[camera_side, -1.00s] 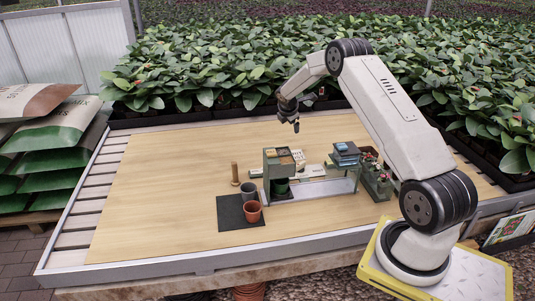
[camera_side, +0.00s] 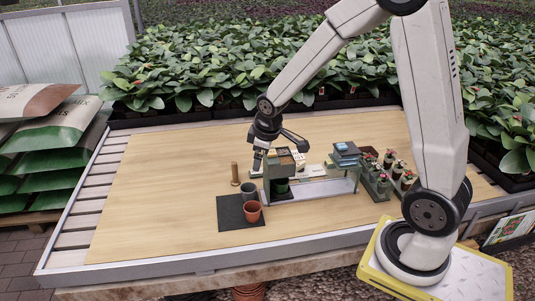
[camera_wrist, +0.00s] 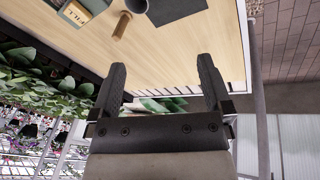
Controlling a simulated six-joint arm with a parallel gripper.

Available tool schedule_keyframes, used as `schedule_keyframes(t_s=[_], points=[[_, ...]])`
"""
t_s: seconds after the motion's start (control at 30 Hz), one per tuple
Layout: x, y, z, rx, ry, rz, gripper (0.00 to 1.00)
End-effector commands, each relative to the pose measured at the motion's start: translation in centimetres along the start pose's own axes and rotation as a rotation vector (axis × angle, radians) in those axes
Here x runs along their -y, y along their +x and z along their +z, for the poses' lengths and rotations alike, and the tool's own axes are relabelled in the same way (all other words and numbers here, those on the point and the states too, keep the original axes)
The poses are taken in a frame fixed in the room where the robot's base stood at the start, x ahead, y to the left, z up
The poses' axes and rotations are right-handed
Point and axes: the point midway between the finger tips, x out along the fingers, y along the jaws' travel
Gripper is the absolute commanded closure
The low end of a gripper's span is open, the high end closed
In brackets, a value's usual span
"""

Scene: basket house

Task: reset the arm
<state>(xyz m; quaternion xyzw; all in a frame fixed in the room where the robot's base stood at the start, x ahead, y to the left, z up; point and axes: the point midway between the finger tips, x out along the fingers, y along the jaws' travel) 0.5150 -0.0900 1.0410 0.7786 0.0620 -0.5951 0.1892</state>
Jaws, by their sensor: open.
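My gripper (camera_side: 257,163) hangs above the wooden table (camera_side: 160,180), just behind the small green-grey dispenser stand (camera_side: 283,161).
The stand's pale rail (camera_side: 325,190) runs right to blue boxes (camera_side: 346,149). Trays of small potted plants (camera_side: 378,183) stand near my base. Dense leafy plants (camera_side: 210,75) line the table's back edge. Sacks (camera_side: 50,130) are stacked at left. The table's left half is clear.

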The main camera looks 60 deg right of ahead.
Motion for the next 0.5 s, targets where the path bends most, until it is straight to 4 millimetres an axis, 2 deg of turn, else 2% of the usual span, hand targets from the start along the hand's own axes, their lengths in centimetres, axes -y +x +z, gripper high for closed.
schedule_keyframes(t_s=[0.03, 0.2, 0.33, 0.5], points=[[1.8, -0.7, 0.7, -0.002, 0.034, -0.018, 0.0], [6.8, -2.3, 3.5, 0.004, 0.183, -0.075, 0.0], [9.8, -3.2, 5.7, 0.016, 0.278, -0.109, 0.0], [11.9, -3.8, 7.6, 0.029, 0.357, -0.133, 0.0]])
